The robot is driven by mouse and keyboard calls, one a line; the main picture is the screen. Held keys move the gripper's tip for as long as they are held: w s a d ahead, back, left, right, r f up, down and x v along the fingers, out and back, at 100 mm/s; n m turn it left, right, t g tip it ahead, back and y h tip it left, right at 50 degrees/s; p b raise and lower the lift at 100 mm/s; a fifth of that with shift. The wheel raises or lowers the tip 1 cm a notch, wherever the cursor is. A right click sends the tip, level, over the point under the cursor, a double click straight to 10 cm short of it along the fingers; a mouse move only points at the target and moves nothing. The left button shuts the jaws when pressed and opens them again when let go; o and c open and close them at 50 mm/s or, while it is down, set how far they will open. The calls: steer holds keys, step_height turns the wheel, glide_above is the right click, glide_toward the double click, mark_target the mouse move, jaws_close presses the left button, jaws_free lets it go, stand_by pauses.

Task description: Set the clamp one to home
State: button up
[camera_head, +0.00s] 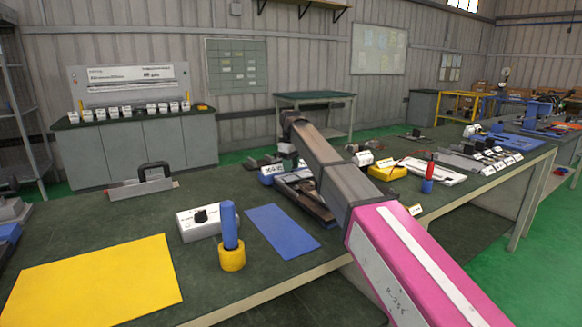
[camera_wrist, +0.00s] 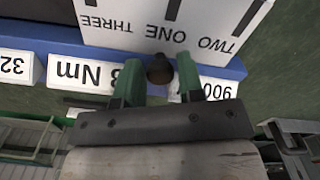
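In the wrist view, my gripper (camera_wrist: 160,78) has two green fingers standing apart. A dark round knob (camera_wrist: 160,69) lies between the fingertips, with slight gaps seeming to show beside it; contact is hard to judge. Above it is a white panel (camera_wrist: 120,22) with upside-down words ONE, TWO and THREE and a dark lever or slot (camera_wrist: 173,9). The panel sits on a blue base (camera_wrist: 60,38) with white labels, one reading "Nm" (camera_wrist: 85,73). No part is legibly marked as clamp one or home. In the head view, my arm hides the gripper and most of this device.
The green bench (camera_head: 110,235) holds a yellow mat (camera_head: 95,280), a blue mat (camera_head: 282,231), a grey box with a black knob (camera_head: 199,222) and a blue-handled tool in a yellow holder (camera_head: 232,257). Right of my arm are a yellow device (camera_head: 387,171) and a red-and-blue tool (camera_head: 429,178).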

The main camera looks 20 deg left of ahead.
mark_target(305, 182)
steer(key=shift+f, duration=0.2)
jaws_close()
steer(key=s+d, duration=0.4)
steer(key=d, duration=0.1)
steer(key=s+d, duration=0.2)
steer(key=shift+d, duration=0.15)
jaws_free()
steer(key=shift+d, duration=0.1)
steer(key=shift+r, duration=0.1)
step_height(305, 182, up, 11)
steer(key=shift+f, duration=0.2)
